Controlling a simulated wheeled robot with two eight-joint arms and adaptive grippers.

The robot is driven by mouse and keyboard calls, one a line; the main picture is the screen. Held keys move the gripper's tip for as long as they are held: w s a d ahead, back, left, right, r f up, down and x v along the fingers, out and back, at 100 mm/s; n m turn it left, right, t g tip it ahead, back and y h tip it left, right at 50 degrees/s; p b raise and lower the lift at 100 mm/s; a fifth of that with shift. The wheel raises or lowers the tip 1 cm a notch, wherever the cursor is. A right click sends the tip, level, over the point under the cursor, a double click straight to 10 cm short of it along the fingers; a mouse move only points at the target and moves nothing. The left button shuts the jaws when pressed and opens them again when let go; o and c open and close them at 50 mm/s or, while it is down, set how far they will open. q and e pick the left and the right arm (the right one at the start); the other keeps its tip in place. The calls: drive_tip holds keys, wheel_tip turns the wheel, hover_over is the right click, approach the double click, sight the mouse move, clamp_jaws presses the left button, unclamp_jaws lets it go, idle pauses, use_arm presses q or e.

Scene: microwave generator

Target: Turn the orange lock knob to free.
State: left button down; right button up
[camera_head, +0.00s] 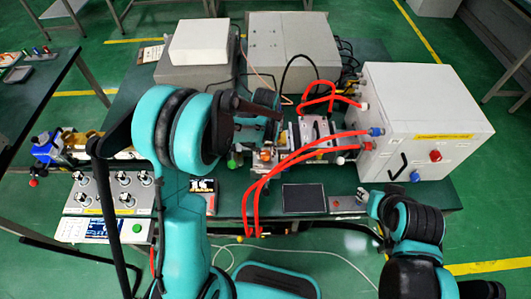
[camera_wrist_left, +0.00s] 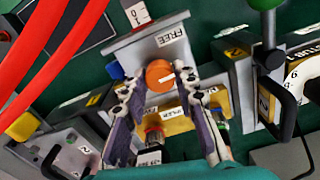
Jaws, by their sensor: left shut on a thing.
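The orange lock knob (camera_wrist_left: 160,75) sits on a light grey plate in the left wrist view, with a white line on its face. A label reading FREE (camera_wrist_left: 170,36) is on the plate above it. My left gripper (camera_wrist_left: 157,84) has a fingertip on either side of the knob and is shut on it. In the head view my left arm covers much of this area, and I cannot make out the knob there. My right gripper (camera_head: 374,202) is at the lower right, away from the knob; its finger opening is not clear.
Red hoses (camera_head: 290,160) run from the apparatus to a white box (camera_head: 420,115) on the right. In the wrist view a green-topped lever (camera_wrist_left: 266,50) stands right of the knob, and red hoses (camera_wrist_left: 60,45) cross the upper left. A panel of several knobs (camera_head: 110,190) lies left.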

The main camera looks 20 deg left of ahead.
sight(265, 153)
use_arm(q)
drive_tip(key=n+b, duration=0.1)
drive_tip(key=n, duration=0.4)
idle(0.6)
drive_tip(key=c, duration=1.2)
unclamp_jaws()
wheel_tip(265, 153, up, 12)
drive_tip(key=shift+r, duration=0.1)
